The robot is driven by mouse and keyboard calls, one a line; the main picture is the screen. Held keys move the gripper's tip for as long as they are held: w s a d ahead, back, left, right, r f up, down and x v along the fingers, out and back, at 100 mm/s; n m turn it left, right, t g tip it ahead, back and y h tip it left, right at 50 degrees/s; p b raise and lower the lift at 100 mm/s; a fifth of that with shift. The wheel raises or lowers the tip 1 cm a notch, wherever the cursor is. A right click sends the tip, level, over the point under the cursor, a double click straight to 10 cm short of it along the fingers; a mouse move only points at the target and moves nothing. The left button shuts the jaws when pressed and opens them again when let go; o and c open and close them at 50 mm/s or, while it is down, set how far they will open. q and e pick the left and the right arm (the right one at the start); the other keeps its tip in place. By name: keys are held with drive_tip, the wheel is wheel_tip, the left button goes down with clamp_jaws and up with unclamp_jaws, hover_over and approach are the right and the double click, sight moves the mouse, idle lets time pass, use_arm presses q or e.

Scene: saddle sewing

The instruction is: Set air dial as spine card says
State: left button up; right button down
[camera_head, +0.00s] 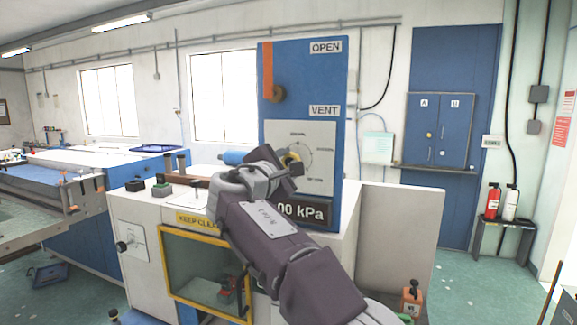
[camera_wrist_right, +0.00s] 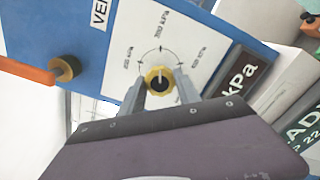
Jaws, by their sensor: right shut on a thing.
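The air dial (camera_wrist_right: 158,78) is a yellow knob with a dark centre on a white scale plate (camera_wrist_right: 133,35) in the right wrist view. In the head view the plate (camera_head: 325,150) is on the blue panel, and a yellow part of the dial (camera_head: 292,157) shows past my wrist. My right gripper (camera_wrist_right: 160,88) is shut on the dial, one finger on each side. Scale marks in kPa ring the dial; the pointer's exact setting is too small to read. A dark readout (camera_head: 312,212) shows "00 kPa", its left part hidden by my arm. I cannot make out a spine card. My left gripper is out of view.
An orange valve lever (camera_head: 267,70) on the panel points up toward the OPEN label (camera_head: 325,47), above the VENT label (camera_head: 323,110). A yellow-framed window (camera_head: 165,270) is below my arm. A blue cylinder (camera_head: 233,158) lies left of the panel.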

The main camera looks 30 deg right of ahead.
drive_tip(key=c, duration=0.9)
unclamp_jaws()
drive_tip(key=shift+o, duration=0.2)
drive_tip(key=b+v, duration=0.3)
drive_tip(key=v, duration=0.6)
